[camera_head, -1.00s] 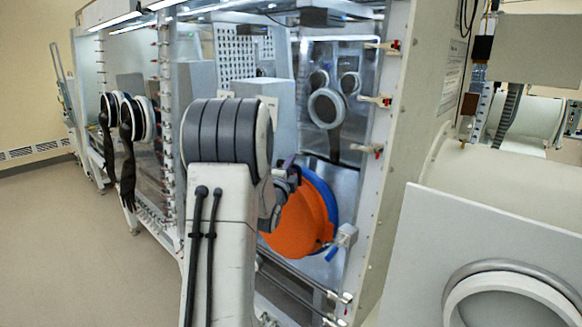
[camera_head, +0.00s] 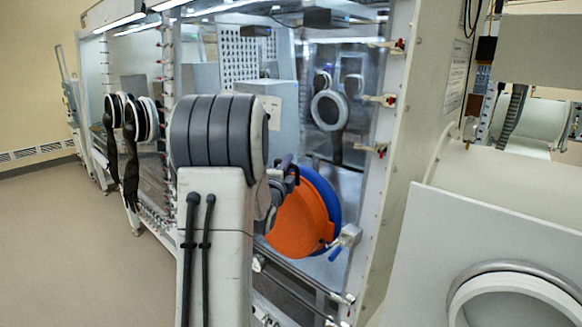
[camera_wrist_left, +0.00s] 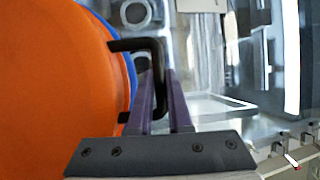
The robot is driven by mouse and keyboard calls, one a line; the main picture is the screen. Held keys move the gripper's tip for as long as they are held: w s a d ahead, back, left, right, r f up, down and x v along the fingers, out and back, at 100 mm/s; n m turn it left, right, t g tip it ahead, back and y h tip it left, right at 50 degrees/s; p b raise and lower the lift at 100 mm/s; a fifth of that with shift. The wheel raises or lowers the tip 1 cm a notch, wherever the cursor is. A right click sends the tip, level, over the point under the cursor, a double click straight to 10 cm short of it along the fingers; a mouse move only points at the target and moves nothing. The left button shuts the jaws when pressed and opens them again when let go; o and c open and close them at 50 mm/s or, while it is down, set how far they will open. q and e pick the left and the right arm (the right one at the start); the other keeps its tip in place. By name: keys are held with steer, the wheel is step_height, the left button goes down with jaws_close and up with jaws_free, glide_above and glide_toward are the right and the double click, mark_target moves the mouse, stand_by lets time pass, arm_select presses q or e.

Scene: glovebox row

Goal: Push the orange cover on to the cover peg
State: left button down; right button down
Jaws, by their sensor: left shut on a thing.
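The orange cover (camera_head: 298,225) is a large round disc at the glovebox end, partly hidden behind my left arm. In the left wrist view the orange cover (camera_wrist_left: 55,85) fills the left side, with a black bent handle (camera_wrist_left: 150,42) at its edge. My left gripper (camera_head: 290,170) is at the cover's upper edge. In the left wrist view its purple fingers (camera_wrist_left: 158,85) are shut on the handle. A blue disc or ring (camera_head: 333,195) shows just behind the cover; I cannot tell whether they touch. I cannot make out the cover peg. My right gripper is out of view.
A metal clamp with a blue lever (camera_head: 345,237) sits right of the cover. The glovebox frame post (camera_head: 385,190) rises beyond it, and a large pale chamber (camera_head: 490,215) fills the right. Black gloves (camera_head: 131,165) hang at left. The floor (camera_head: 70,235) at left is clear.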

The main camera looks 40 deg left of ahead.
arm_select(q)
steer(key=shift+s+r+b, duration=0.1)
steer(key=shift+s+b, duration=0.2)
steer(key=shift+s, duration=0.65)
steer(key=shift+s+a+r+b, duration=0.15)
steer(key=shift+s+b, duration=0.35)
steer(key=shift+s, duration=1)
steer(key=s+r+b, duration=0.1)
steer(key=s, duration=0.6)
steer(key=shift+s+a, duration=0.3)
steer(key=shift+s, duration=0.05)
stand_by(0.3)
